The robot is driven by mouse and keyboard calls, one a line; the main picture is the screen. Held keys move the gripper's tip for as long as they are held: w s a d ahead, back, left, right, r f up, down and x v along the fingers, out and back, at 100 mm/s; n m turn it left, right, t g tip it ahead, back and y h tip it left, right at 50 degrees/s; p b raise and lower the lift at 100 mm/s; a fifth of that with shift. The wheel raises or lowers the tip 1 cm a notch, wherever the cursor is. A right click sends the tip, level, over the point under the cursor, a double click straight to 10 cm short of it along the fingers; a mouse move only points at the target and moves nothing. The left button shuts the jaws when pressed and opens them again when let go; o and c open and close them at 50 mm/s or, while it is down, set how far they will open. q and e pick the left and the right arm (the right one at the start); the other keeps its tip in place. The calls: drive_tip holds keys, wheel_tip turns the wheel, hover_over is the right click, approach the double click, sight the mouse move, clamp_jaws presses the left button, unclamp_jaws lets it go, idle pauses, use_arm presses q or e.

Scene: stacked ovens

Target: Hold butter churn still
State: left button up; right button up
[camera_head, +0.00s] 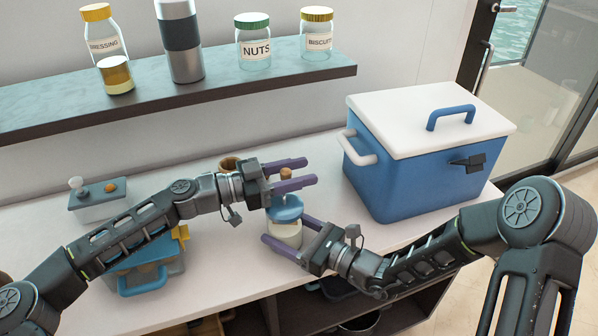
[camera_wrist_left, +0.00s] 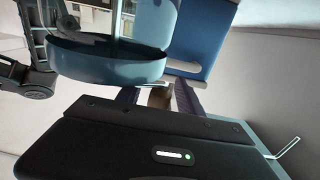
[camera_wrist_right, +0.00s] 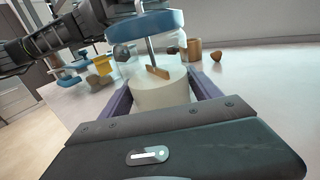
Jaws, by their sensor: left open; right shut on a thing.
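The butter churn (camera_head: 285,232) stands on the white counter. It has a blue lid (camera_head: 285,208), a wooden knob (camera_head: 286,173) on top and pale contents. My right gripper (camera_head: 286,229) is shut on the jar, one purple finger on each side; the right wrist view shows the pale contents (camera_wrist_right: 165,90) and a paddle between the fingers. My left gripper (camera_head: 309,172) is open above the lid, with its fingers close around the wooden knob's height. In the left wrist view, the lid (camera_wrist_left: 105,65) is near and a brown part (camera_wrist_left: 160,97) shows between the fingers.
A blue cooler (camera_head: 410,180) with a white lid stands to the right. A blue-handled container (camera_head: 150,270) and a small grey box (camera_head: 97,193) are at left. A wooden cup (camera_head: 229,163) stands behind my left gripper. A shelf (camera_head: 240,86) holds several jars above.

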use_arm(q)
drive_tip(key=shift+c, duration=0.3)
clamp_jaws()
drive_tip(key=shift+d+g, duration=0.15)
drive_tip(key=shift+g, duration=0.15)
drive_tip(key=shift+s+d+m+g+y, duration=0.15)
drive_tip(key=shift+s+d+m+g, duration=0.35)
drive_tip(key=shift+m+g, duration=1.05)
drive_tip(key=shift+s+d+m+g+y, duration=0.1)
drive_tip(key=shift+s+d+m+g, duration=0.5)
drive_tip(key=shift+g, duration=1.6)
drive_tip(key=shift+s+d+m+g+y, duration=0.2)
drive_tip(key=shift+s+m+g, duration=0.35)
drive_tip(key=shift+m+g, duration=1.2)
